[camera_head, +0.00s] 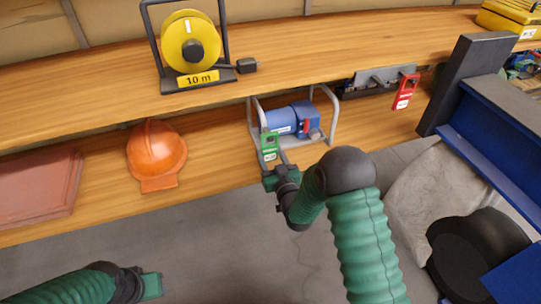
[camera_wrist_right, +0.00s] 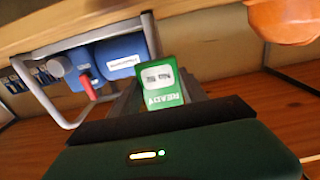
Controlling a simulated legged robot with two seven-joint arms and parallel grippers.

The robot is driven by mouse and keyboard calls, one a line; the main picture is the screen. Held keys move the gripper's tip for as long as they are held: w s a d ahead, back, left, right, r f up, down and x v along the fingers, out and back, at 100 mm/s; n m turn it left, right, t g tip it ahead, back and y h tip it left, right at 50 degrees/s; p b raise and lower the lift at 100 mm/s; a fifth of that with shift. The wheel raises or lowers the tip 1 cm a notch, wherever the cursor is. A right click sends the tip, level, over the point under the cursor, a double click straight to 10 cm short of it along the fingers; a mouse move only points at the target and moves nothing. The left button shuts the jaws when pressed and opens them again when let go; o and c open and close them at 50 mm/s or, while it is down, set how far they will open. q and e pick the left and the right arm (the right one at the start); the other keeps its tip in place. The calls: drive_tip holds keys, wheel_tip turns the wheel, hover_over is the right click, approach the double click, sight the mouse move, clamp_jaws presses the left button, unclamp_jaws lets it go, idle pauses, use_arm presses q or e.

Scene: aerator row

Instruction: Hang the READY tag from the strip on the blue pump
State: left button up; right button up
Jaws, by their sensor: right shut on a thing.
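The green READY tag (camera_head: 269,145) is held in my right gripper (camera_head: 276,166), just in front of the blue pump. It also shows in the right wrist view (camera_wrist_right: 162,84), its lettering upside down there. The blue pump (camera_head: 284,122) sits in a grey tube frame on the lower shelf and has a red lever. It also shows at the left in the right wrist view (camera_wrist_right: 122,57). A grey strip (camera_head: 372,78) is under the upper shelf's edge, right of the pump, with a red tag (camera_head: 405,92) hanging at its right end. My left gripper (camera_head: 151,285) is low at the left; its jaws are unclear.
An orange hard hat (camera_head: 157,153) and reddish-brown slabs (camera_head: 38,186) lie on the lower shelf to the left. A yellow cable reel (camera_head: 190,42) stands on the upper shelf (camera_head: 290,53), which overhangs the pump. A dark post (camera_head: 463,80) and blue beam stand at the right.

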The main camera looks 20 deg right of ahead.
idle(0.4)
drive_tip(key=o, duration=1.3)
drive_tip(key=shift+c, duration=0.5)
drive_tip(key=shift+s+d+p, duration=0.1)
drive_tip(key=shift+s+p, duration=0.35)
drive_tip(key=shift+s, duration=1.85)
drive_tip(key=s, duration=0.4)
drive_tip(key=shift+s+d, duration=0.1)
drive_tip(key=shift+s, duration=0.1)
